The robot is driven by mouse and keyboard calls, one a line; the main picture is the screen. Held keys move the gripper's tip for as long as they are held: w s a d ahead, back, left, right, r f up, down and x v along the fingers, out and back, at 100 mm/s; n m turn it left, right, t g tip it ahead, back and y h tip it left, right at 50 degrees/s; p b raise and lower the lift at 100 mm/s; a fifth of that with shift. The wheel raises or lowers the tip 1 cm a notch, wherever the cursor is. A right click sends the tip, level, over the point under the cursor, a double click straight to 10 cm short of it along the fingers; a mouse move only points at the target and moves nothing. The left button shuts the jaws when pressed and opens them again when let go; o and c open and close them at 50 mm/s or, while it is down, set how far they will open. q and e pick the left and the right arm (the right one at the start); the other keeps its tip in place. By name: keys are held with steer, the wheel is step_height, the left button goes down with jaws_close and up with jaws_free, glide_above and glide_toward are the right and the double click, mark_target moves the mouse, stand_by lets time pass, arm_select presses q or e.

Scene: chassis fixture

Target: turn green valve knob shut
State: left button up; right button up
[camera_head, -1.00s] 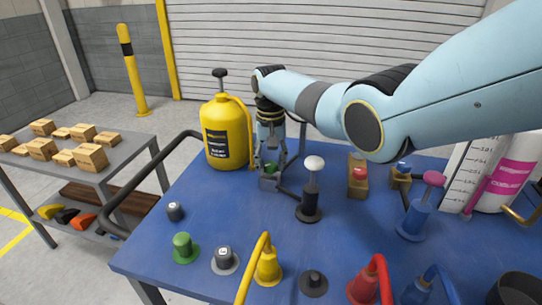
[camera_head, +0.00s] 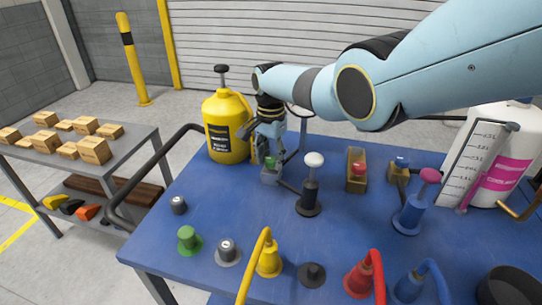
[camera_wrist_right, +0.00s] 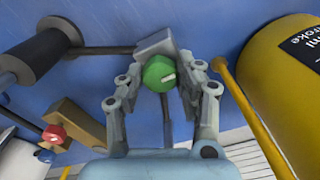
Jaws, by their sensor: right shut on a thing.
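The green valve knob (camera_head: 270,163) sits on a small grey valve block (camera_head: 270,176) at the back of the blue table, right of the yellow bottle. In the right wrist view the knob (camera_wrist_right: 158,73) is round with a short white mark on its face. My right gripper (camera_head: 267,151) reaches down over the knob from above. In the right wrist view its two fingers (camera_wrist_right: 160,78) lie on either side of the knob and are shut on it. The fingers partly hide the knob in the head view. My left gripper is not in view.
A yellow bottle (camera_head: 228,128) stands close left of the gripper. A white-topped black plunger (camera_head: 312,185) stands to the right, with a red-buttoned box (camera_head: 357,170) beyond it. Green (camera_head: 188,240), yellow (camera_head: 268,257) and red (camera_head: 365,275) fittings line the front.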

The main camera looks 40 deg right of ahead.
mark_target(271, 159)
steer(key=shift+r, duration=0.1)
stand_by(0.3)
steer(key=o, duration=1.1)
steer(key=shift+o, duration=0.2)
step_height(271, 159, up, 12)
